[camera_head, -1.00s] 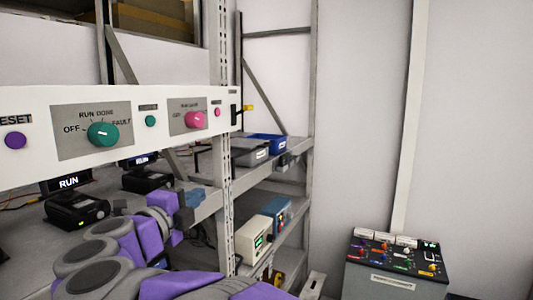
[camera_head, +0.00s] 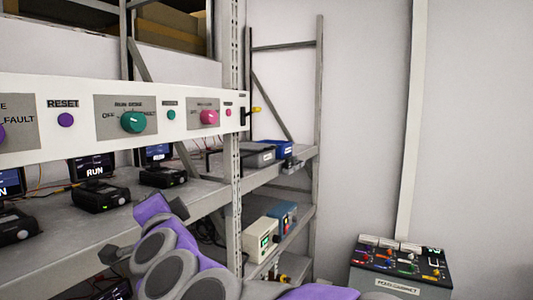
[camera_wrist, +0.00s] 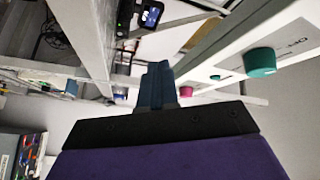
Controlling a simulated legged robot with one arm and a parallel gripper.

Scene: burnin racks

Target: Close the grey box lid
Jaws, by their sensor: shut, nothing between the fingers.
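The grey box (camera_head: 254,155) stands on the upper shelf at the far end of the rack in the head view, with a white label on its front. It is small there, and I cannot tell how far its lid is open. My gripper (camera_head: 108,257) is in front of the rack at lower left, well short of the box and apart from it. In the wrist view its blue-grey fingers (camera_wrist: 157,78) are together and empty. The grey box cannot be made out clearly in the wrist view.
A blue box (camera_head: 272,148) stands beside the grey box. A white panel with knobs (camera_head: 175,118) spans the rack front above my arm. A perforated post (camera_head: 234,200) stands near the boxes. A control cabinet (camera_head: 400,270) stands at lower right. Black devices (camera_head: 100,197) sit on the shelf.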

